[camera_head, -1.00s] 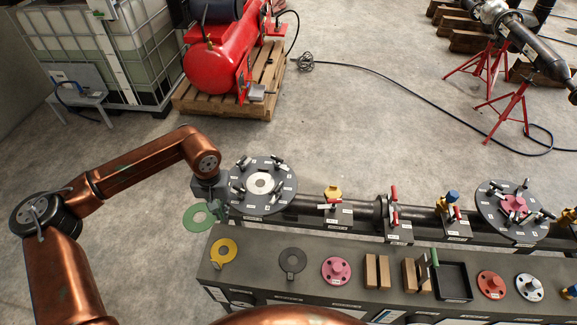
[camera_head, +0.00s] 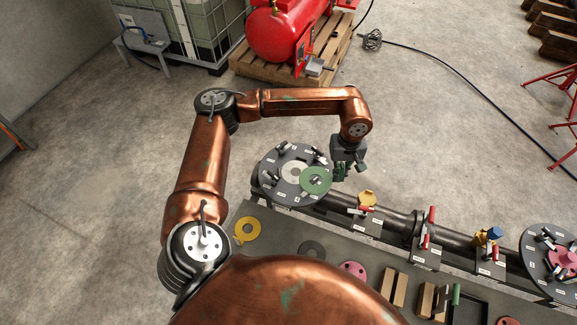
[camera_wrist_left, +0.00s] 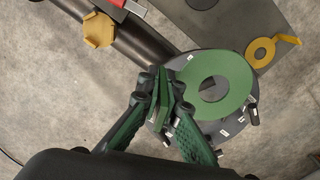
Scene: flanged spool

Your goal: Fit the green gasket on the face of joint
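The green gasket (camera_head: 325,174) is a flat ring, held by my left gripper (camera_head: 339,171). It also shows in the left wrist view (camera_wrist_left: 236,78), where the gripper's two fingers (camera_wrist_left: 165,92) are closed together at the ring's edge. The joint face is a dark round flange (camera_head: 272,182) with a pale centre, labels and several clamps around its rim. In the head view the gasket overlaps the right part of this face, with its hole right of the pale centre. I cannot tell whether it touches. In the wrist view it hides most of the flange (camera_wrist_left: 217,130). My right gripper is not shown.
A dark pipe run with a yellow valve (camera_head: 367,198) extends right from the flange. The grey bench (camera_head: 275,235) in front holds a yellow gasket (camera_head: 247,229), a dark gasket (camera_head: 312,249) and a pink flange (camera_head: 353,271). A red compressor (camera_head: 280,35) stands behind.

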